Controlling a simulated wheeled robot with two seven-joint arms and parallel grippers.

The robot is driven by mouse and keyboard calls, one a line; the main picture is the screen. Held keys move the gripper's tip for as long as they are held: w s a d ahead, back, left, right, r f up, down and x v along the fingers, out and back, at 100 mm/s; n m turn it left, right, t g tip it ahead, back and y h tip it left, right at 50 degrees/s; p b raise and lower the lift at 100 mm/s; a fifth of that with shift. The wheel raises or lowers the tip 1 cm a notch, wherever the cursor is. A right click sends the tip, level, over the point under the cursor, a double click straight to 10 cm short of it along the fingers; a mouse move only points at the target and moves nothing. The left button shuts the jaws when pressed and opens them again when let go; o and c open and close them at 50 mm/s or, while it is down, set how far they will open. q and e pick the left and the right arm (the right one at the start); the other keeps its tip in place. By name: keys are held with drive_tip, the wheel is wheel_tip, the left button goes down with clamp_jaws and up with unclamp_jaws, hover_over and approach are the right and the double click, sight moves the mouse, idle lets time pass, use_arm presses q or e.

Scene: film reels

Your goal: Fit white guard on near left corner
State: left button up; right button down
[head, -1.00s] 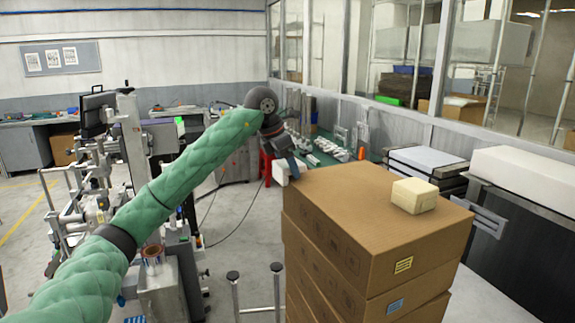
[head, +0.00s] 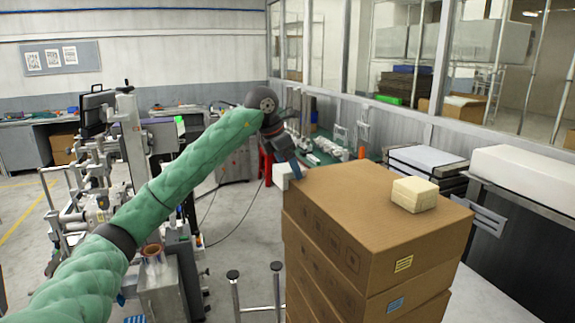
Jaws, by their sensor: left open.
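A stack of brown cardboard boxes (head: 330,215) stands right of centre. A white piece (head: 282,176), likely the guard, is at the left corner of the stack's top. It is small and partly hidden by my gripper, so I cannot tell whether it touches the cardboard. My left gripper (head: 295,170) is open at that corner, pointing down, with a blue-grey finger right beside the white piece. My right gripper is not in view.
A cream block (head: 415,194) lies on top of the stack. A green-topped bench (head: 320,157) with metal parts runs behind it. A metal-legged stand (head: 277,290) is close in front, left of the stack. Machinery (head: 150,200) fills the left, behind my arm.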

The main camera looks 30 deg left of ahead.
sight(284, 168)
use_arm(q)
drive_tip(key=shift+r, duration=0.7)
drive_tip(key=shift+s+a+r, duration=0.1)
drive_tip(key=shift+s+r, duration=0.05)
drive_tip(key=shift+r, duration=0.1)
drive_tip(key=shift+v, duration=0.95)
drive_tip(key=b+v, duration=0.3)
drive_tip(key=v, duration=0.6)
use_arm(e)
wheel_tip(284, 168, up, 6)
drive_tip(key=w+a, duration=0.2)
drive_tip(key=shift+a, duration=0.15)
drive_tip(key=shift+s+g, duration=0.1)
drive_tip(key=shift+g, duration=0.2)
